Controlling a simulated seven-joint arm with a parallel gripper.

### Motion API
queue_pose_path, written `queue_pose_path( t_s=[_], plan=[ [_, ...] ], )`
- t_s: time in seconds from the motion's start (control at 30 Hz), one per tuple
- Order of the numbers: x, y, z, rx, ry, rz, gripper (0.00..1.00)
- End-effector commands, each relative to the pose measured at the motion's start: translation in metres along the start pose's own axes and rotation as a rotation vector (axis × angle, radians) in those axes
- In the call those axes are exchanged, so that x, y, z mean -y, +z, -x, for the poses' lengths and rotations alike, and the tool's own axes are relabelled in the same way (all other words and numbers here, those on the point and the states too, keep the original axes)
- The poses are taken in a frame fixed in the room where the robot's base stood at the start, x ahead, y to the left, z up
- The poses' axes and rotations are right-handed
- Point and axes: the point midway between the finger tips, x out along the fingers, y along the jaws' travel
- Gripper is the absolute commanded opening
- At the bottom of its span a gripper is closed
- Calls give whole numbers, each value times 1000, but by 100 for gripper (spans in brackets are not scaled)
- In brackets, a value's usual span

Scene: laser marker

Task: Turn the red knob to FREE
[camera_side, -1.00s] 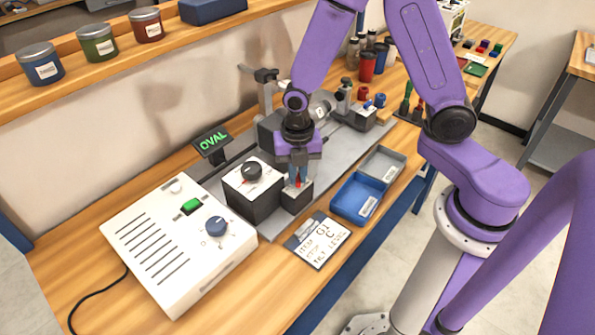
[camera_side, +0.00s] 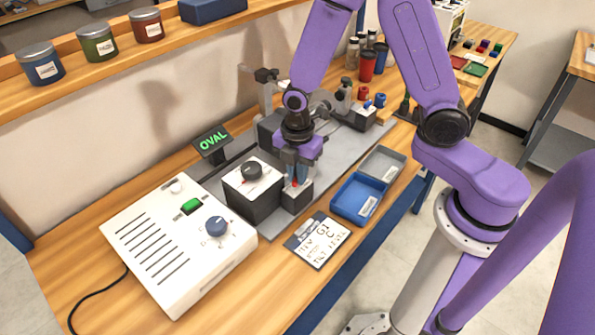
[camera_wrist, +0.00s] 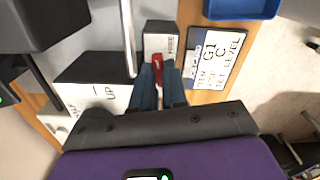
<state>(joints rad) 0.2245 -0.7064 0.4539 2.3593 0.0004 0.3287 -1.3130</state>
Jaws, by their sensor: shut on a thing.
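The red knob (camera_wrist: 157,63) is a narrow red handle on top of a small dark block (camera_side: 297,196) with a light label plate (camera_wrist: 162,44). In the wrist view, part of a word shows on the plate beside the knob, but I cannot read it surely. My gripper (camera_side: 297,180) points down over the block, its blue-grey fingers (camera_wrist: 157,86) shut on the red knob. In the side view only a bit of red shows between the fingers. The fingers hide most of the knob there.
A larger dark block with a black dial (camera_side: 252,170) stands just left of the gripper. A white control box (camera_side: 180,245) is at front left. A blue tray (camera_side: 345,214), a grey tray (camera_side: 398,156) and a printed card (camera_side: 318,240) lie to the right and front.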

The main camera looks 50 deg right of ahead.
Motion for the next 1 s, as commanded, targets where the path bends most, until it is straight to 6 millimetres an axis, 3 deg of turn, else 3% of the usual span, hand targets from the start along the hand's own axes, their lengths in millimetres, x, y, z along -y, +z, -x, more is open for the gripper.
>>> queue_pose_path(
  t_s=[0.4, 0.97, 1.0],
  plan=[
    [0, 1, 1, 0, 2, -208, 0],
    [0, 1, 1, -1, 2, -244, 0],
    [0, 1, 1, -1, 2, -245, 16]
  ],
)
